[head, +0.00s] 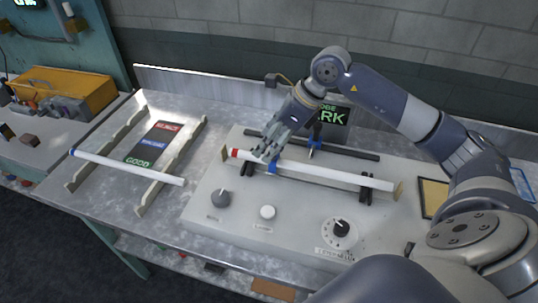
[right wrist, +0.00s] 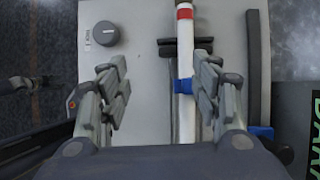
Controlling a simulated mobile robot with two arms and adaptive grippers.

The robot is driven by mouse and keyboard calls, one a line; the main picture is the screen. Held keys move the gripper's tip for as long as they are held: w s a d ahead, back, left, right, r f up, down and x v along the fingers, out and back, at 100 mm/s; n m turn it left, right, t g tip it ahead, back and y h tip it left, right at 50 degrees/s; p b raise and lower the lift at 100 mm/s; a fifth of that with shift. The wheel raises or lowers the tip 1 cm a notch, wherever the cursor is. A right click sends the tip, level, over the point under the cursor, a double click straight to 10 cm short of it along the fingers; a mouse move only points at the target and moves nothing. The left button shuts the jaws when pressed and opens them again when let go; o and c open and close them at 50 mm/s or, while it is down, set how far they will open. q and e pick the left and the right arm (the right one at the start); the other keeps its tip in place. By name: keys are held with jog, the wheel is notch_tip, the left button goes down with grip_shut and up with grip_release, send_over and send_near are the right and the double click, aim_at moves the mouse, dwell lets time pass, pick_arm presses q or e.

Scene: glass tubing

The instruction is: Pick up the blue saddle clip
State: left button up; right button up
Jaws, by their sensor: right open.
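The blue saddle clip (head: 273,168) appears to be the small blue piece on the white glass tube (head: 330,175), near its red-banded end. In the right wrist view the clip (right wrist: 184,84) shows beside the right-hand finger, between the two open fingers. My right gripper (head: 269,141) is open and empty above that end of the tube; it also shows in the right wrist view (right wrist: 161,86). The head view does not show whether the fingers touch the clip. A second blue piece (head: 314,146) is on the dark rail behind the tube. My left gripper is out of view.
The tube lies on dark supports over a grey console with a grey knob (head: 222,198), a white knob (head: 267,212) and a black dial (head: 341,228). A sorting rack (head: 150,198) holds another white tube (head: 128,167) at left. A dark sign (head: 334,116) stands behind.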

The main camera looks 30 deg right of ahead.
jog(key=d+h, duration=0.1)
jog(key=d, duration=0.2)
jog(key=shift+d+h, duration=0.3)
jog(key=shift+d, duration=0.1)
jog(key=shift+f, duration=0.4)
jog(key=p+x, duration=0.1)
jog(key=x, duration=0.3)
jog(key=shift+f, duration=0.25)
jog(key=p+x, duration=0.3)
jog(key=x, duration=0.1)
jog(key=shift+w+f, duration=0.1)
jog(key=shift+f, duration=0.15)
jog(key=shift+w+a+f, duration=0.1)
jog(key=shift+w+f, duration=0.05)
jog(key=shift+f, duration=0.25)
jog(key=shift+c, duration=0.5)
jog(key=c, duration=0.8)
